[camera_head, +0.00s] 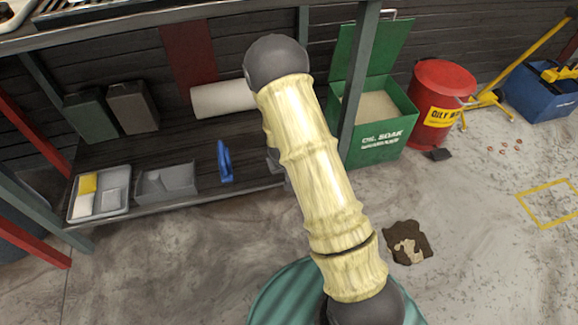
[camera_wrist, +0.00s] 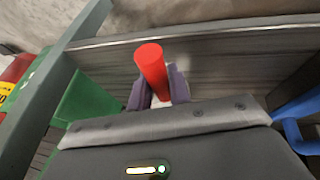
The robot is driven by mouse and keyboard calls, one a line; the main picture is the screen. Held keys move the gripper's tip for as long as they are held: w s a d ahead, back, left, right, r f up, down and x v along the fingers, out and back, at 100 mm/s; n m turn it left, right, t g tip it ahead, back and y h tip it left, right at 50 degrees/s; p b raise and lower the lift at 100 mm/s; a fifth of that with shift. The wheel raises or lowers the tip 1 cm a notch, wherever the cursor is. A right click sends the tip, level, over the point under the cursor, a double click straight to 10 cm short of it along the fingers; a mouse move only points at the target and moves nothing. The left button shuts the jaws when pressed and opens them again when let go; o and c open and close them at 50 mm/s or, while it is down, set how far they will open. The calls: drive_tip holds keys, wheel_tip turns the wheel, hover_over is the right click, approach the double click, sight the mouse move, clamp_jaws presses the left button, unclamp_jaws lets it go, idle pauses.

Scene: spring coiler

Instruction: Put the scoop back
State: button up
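In the wrist view, a red cylindrical handle (camera_wrist: 151,68) stands between the two purple-grey fingers of my gripper (camera_wrist: 158,92). I take it to be the scoop's handle. The fingers lie close on both sides of it and appear shut on it. A small pale part shows below the handle, but the scoop's bowl cannot be made out. In the head view my arm hides most of the gripper, which is near the lower shelf's front edge, left of the open green oil soak box (camera_head: 376,145). That box holds pale granules.
The lower shelf (camera_head: 210,194) holds a blue tool (camera_head: 225,161), a grey bin (camera_head: 167,182), a divided tray (camera_head: 100,192) and a white roll (camera_head: 222,98). A green-grey post (camera_head: 360,80) stands beside the box. A red oily-waste can (camera_head: 440,100) is further right. A dark spill (camera_head: 420,238) with granules is on the floor.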

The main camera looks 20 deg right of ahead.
drive_tip(key=o, duration=0.4)
drive_tip(key=p+v, duration=0.7)
drive_tip(key=v, duration=0.5)
drive_tip(key=shift+r, duration=0.2)
drive_tip(key=s+d+r+g+y, duration=0.1)
drive_tip(key=s+r+y, duration=0.1)
drive_tip(key=s+r, duration=1.4)
drive_tip(key=shift+r+g, duration=0.4)
drive_tip(key=shift+r, duration=0.35)
